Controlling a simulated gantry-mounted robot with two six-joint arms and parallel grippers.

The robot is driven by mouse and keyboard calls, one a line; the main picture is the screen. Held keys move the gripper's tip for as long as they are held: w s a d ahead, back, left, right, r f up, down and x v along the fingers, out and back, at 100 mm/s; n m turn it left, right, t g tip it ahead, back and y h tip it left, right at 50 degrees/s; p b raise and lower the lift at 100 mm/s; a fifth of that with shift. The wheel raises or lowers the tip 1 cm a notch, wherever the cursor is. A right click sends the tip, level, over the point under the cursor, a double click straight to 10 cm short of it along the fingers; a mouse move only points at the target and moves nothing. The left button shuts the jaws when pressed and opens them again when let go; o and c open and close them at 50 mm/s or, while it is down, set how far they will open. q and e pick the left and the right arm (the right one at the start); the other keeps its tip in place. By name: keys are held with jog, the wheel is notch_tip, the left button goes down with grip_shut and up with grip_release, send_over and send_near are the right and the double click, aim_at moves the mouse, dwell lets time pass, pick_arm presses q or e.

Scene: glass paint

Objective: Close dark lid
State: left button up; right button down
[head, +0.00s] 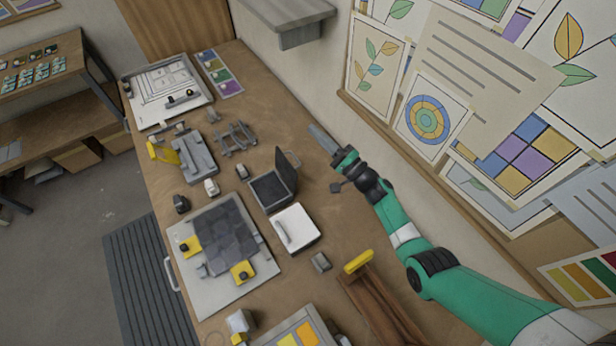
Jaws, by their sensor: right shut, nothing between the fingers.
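A small dark box (268,191) stands open on the workbench, near its middle. Its dark lid (286,170) is raised, standing roughly upright along the box's right side. My right gripper (320,136) is beyond and to the right of the lid, close to the wall side of the bench. It is apart from the lid, shut and empty. My left gripper is not in view.
A white-lidded box (296,229) sits just in front of the dark box. A tray with dark tiles (262,268) is to the left. Small grey blocks and a wire rack (235,138) lie nearby. A grey shelf (290,20) juts from the wall.

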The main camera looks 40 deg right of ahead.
aim_at(290, 168)
jog(key=s+d+f+m+g+b, duration=0.1)
jog(key=s+f, duration=0.2)
jog(key=f, duration=0.3)
jog(key=s+d+f+m+g+h+b, duration=0.1)
jog(key=s+f, duration=0.1)
jog(key=f, duration=0.4)
jog(key=s+d+f+m+b, duration=0.1)
jog(key=s+f+b, duration=0.15)
jog(key=f, duration=0.45)
pick_arm(q)
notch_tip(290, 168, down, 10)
jog(key=b, duration=0.3)
pick_arm(e)
jog(key=w+a+r, duration=0.2)
jog(key=w+a, duration=0.1)
jog(key=w, duration=0.7)
jog(key=shift+w+a+r+m+g, duration=0.2)
jog(key=shift+a+m+g, duration=0.1)
jog(key=shift+a, duration=0.05)
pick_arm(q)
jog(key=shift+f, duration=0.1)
